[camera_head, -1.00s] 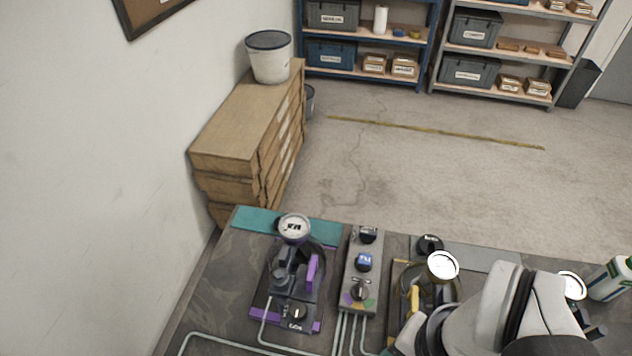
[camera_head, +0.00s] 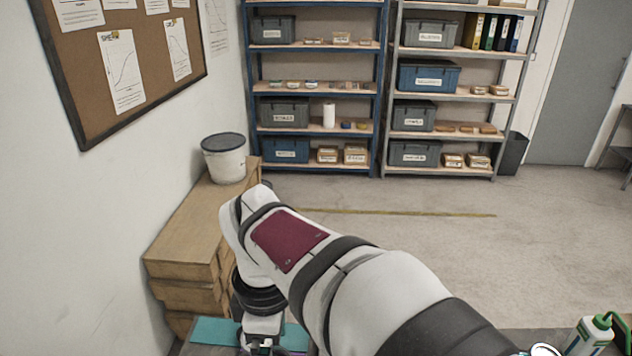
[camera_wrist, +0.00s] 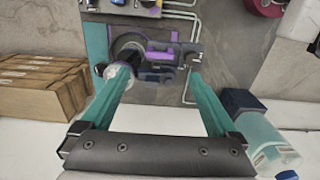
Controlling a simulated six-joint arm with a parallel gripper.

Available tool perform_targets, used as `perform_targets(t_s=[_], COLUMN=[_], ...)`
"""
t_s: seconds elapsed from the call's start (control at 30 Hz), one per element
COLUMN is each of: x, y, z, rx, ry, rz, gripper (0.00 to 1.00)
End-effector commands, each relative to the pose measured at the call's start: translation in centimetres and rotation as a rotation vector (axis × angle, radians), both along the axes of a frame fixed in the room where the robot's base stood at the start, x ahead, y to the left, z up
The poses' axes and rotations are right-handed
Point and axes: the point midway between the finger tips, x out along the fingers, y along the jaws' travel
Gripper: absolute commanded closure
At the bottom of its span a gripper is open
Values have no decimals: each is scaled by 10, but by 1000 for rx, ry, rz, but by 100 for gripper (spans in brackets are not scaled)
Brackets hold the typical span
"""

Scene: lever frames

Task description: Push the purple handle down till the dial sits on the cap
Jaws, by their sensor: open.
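The purple handle (camera_wrist: 160,56) shows in the wrist view, on a dark device with purple base parts (camera_wrist: 172,38). The handle lies between and beyond my teal fingers. My gripper (camera_wrist: 160,72) is open, with nothing held between the fingers. A pale round dial (camera_wrist: 116,73) is beside the left finger, partly hidden by it. I cannot tell a cap apart, nor whether the dial touches one. In the head view my arm and the lower picture edge hide nearly all of the device.
In the wrist view, stacked cardboard boxes (camera_wrist: 40,85) are at left and a clear bottle (camera_wrist: 262,140) at lower right. A teal strip (camera_wrist: 97,42) edges the bench, and pale tubes (camera_wrist: 180,16) run past the device. A lidded bucket (camera_head: 224,160) stands on the boxes in the head view.

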Motion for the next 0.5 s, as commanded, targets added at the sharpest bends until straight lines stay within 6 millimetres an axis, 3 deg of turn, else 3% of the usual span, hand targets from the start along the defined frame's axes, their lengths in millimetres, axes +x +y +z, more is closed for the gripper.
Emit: perform_targets(t_s=[0.1, 0.23, 0.5], x=[-1, -1, 0], y=[-1, -1, 0], z=[-34, -61, -79], rx=[-1, -1, 2], ry=[4, 3, -1], rz=[-1, -2, -3], gripper=[5, 5, 5])
